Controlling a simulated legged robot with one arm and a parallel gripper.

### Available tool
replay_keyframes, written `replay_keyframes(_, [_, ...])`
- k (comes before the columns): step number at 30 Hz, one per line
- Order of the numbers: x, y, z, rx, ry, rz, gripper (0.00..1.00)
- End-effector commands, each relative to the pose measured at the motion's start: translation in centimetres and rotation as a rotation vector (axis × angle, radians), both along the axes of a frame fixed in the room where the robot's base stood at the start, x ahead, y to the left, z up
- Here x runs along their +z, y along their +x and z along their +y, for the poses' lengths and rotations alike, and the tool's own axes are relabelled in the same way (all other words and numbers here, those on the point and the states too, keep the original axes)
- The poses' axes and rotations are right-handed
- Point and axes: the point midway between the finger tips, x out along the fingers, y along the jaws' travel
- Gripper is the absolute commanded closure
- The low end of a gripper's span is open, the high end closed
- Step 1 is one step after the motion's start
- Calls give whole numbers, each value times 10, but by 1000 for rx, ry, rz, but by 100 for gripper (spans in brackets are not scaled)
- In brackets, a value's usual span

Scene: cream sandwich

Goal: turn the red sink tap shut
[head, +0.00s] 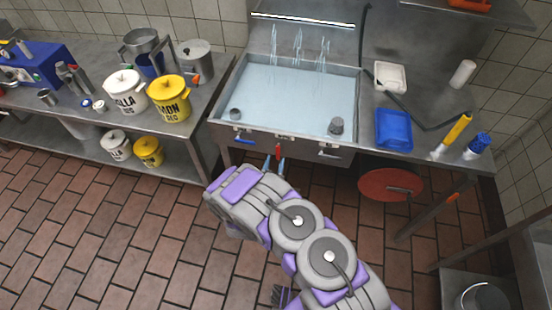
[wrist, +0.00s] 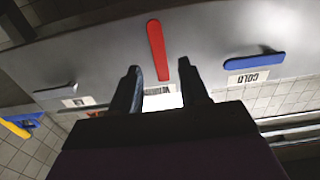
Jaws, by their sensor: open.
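The red tap handle (head: 278,152) is on the front panel of the sink (head: 290,146). In the wrist view the red handle (wrist: 157,49) is a long bar, close to upright in the picture, with its lower end near the gap between my fingertips. My gripper (head: 274,163) is just in front of the panel, its fingers (wrist: 162,76) apart with nothing held between them. I cannot tell whether a finger touches the handle.
A blue handle (wrist: 255,60) with an upside-down COLD label and a grey handle (wrist: 55,91) flank the red one. A counter with white and yellow buckets (head: 170,98) stands left. A blue tray (head: 394,130) lies right of the basin. The tiled floor (head: 100,230) at left is clear.

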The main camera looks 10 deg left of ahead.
Motion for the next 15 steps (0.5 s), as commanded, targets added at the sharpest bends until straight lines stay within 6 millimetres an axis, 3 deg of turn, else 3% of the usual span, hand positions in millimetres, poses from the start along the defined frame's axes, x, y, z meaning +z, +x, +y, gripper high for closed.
replay_keyframes(6, [0, 25, -1, -1, 2, -3, 55])
replay_keyframes(15, [1, 32, 0, 2, 0, -3, 55])
